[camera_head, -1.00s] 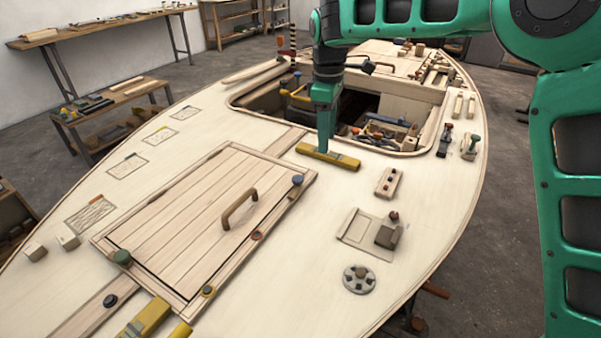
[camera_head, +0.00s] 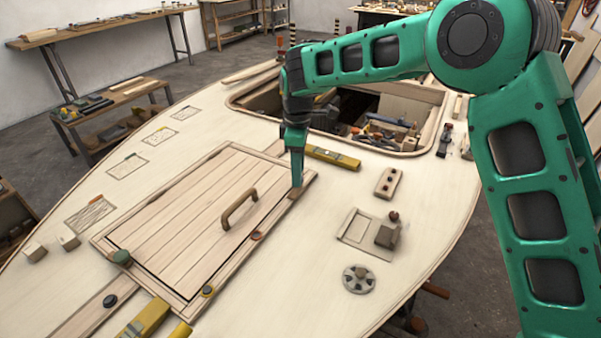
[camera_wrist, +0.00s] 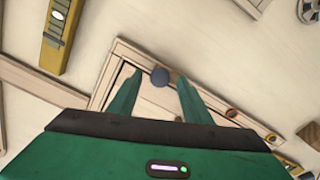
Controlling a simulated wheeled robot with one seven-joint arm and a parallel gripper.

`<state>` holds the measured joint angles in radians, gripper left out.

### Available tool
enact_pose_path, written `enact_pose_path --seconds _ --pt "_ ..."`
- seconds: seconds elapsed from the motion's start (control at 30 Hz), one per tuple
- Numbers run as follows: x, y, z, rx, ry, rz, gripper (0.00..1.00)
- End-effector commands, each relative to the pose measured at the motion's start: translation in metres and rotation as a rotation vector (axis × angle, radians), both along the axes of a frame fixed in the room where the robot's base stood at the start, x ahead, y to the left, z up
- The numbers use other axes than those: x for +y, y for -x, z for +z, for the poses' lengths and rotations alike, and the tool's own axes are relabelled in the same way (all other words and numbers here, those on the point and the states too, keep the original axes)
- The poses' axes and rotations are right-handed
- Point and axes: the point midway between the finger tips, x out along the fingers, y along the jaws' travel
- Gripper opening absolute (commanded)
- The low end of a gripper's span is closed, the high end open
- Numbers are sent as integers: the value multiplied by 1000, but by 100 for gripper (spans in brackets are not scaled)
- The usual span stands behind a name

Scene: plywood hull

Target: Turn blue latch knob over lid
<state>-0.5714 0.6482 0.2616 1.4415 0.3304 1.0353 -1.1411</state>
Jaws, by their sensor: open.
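The lid (camera_head: 180,208) lies flat on the pale deck, with a brown arched handle (camera_head: 238,208). The blue latch knob (camera_wrist: 160,77) sits at a corner of the lid's frame in the wrist view. In the head view that corner is the far right one, and my gripper hides the knob. My gripper (camera_head: 297,181) points down over this corner. Its two fingers are open, one on each side of the knob in the wrist view. I cannot tell whether they touch it.
A yellow spirit level (camera_head: 332,157) lies beyond the lid, before the open hatch (camera_head: 400,147) with tools in it. A green knob (camera_head: 121,257), a red one (camera_head: 257,236) and a yellow one (camera_head: 207,291) sit around the lid. A small block with buttons (camera_head: 388,182) is at right.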

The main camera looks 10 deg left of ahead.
Motion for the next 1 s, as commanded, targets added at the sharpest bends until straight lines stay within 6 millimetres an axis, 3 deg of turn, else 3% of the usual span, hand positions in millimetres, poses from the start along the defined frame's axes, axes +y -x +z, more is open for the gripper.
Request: enact_pose_path --seconds 0.43,0.6,0.63,1.0 --pt "0 0 -11 0 0 0 45" --pt "0 0 -11 0 0 0 6" --pt "0 0 -11 0 0 0 3" --pt "0 0 -11 1 1 -51 4"
